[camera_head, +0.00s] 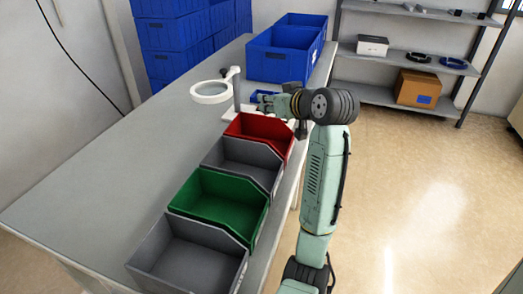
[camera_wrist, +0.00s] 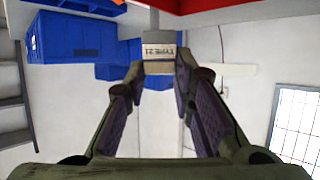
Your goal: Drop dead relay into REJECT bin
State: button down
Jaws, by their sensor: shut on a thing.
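My gripper (camera_wrist: 160,72) is shut on a small pale block-shaped relay (camera_wrist: 159,52) with dark print on its face. The relay sits between the fingertips in the wrist view. In the head view my gripper (camera_head: 266,104) is at the far end of the red bin (camera_head: 262,133), over or just behind its back edge; I cannot tell which. The relay cannot be made out there. The red bin is open, and no REJECT label is readable on it. Part of a red surface (camera_wrist: 225,12) shows at the top of the wrist view.
Nearer on the table (camera_head: 110,165) stand a grey bin (camera_head: 243,162), a green bin (camera_head: 220,198) and another grey bin (camera_head: 190,260). A ring magnifier (camera_head: 211,92) stands behind, left of my gripper. Blue crates (camera_head: 275,62) are at the table's far end.

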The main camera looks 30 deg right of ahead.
jog(key=shift+f, duration=0.2)
jog(key=c, duration=1.3)
grip_release()
jog(key=v, duration=1.2)
